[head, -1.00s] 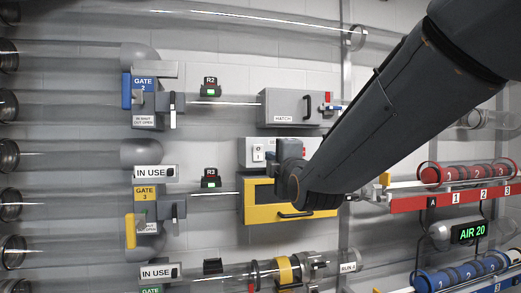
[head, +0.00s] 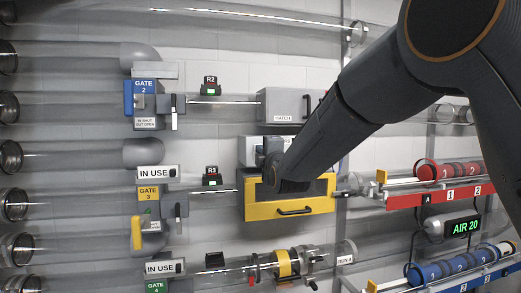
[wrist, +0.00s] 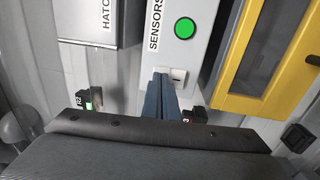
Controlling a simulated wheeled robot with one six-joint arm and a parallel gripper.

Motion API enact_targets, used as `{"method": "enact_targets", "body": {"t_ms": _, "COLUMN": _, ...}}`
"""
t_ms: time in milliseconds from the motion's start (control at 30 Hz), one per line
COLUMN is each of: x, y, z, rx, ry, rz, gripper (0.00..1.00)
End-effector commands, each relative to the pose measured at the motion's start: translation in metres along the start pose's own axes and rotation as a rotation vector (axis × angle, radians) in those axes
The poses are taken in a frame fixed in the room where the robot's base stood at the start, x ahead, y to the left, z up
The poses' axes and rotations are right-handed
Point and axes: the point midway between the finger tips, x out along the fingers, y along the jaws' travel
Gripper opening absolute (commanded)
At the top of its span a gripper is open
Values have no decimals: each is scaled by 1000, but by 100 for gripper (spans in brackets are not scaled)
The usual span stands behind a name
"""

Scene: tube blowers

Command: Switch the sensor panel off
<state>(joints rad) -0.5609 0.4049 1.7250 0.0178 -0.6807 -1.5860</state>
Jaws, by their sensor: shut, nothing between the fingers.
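The sensor panel is a light grey box marked SENSORS (wrist: 200,35) with a green round light (wrist: 185,28) that looks lit. A small white switch plate (wrist: 177,74) sits below the label in the wrist view, partly covered by my fingers. My gripper (wrist: 161,82) is shut and empty, its fingertips at the switch plate; I cannot tell whether they touch it. In the head view the panel (head: 250,146) is mostly hidden behind my arm and gripper (head: 266,150). The switch position is not clear.
A yellow-framed box (head: 262,210) lies just below the panel, and a grey hatch box (head: 281,105) just above. Tags R2 (head: 210,84) and R3 (head: 212,176) stand to the left. A red tube rack (head: 430,197) is at the right.

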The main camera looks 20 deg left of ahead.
Motion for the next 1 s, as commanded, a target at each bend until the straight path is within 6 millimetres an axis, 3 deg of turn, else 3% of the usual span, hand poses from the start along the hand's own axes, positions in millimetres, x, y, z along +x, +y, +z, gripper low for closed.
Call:
{"method": "enact_targets", "body": {"t_ms": 667, "x": 4, "y": 2, "z": 0, "rx": 0, "ry": 1, "rz": 1, "gripper": 0}}
{"method": "enact_targets", "body": {"t_ms": 833, "x": -7, "y": 6, "z": 3, "rx": 0, "ry": -2, "rz": 2, "gripper": 0}}
{"method": "enact_targets", "body": {"t_ms": 1000, "x": -32, "y": 12, "z": 13, "rx": -2, "ry": -9, "rz": 3, "gripper": 0}}
